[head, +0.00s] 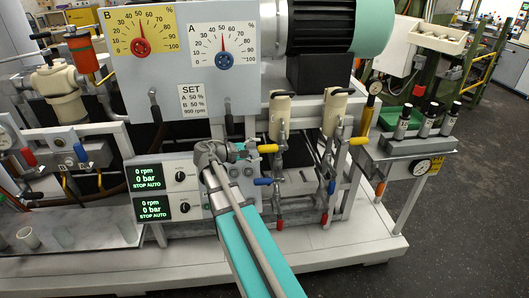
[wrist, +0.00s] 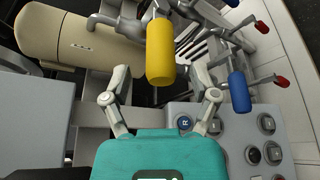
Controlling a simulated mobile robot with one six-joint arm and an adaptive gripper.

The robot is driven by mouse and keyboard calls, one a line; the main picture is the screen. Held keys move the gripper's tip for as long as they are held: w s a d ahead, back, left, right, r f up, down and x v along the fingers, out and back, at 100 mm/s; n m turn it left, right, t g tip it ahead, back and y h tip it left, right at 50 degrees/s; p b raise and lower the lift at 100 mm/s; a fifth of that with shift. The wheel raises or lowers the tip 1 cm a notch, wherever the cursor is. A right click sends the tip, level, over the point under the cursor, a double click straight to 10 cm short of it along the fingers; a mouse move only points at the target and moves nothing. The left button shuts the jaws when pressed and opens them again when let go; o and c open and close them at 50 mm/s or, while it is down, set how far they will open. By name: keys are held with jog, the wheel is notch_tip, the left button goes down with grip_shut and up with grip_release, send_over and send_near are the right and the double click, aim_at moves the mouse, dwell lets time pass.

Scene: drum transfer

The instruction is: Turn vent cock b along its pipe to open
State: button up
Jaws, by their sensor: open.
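A yellow cock handle (head: 267,148) sticks out level to the left, across its upright pipe below a cream canister. I see no readable letter on it, so I cannot tell if it is vent cock b. In the wrist view the yellow handle (wrist: 160,55) points toward my gripper (wrist: 160,84), its end between the two spread fingertips, with gaps on both sides. In the head view my gripper (head: 238,152) is just left of that handle, with my arm partly covering it. A second yellow handle (head: 358,141) is on the right pipe set.
Blue handles (head: 262,181) and red handles (head: 324,219) sit lower on the pipes; a blue one (wrist: 239,92) is close right of my fingers. A cream canister (wrist: 75,38) is at upper left. The control panel (head: 165,190) is left of my gripper. Dark floor at right is clear.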

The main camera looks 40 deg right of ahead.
aim_at(267, 148)
jog(key=shift+b+x, duration=0.35)
jog(key=shift+x, duration=1.75)
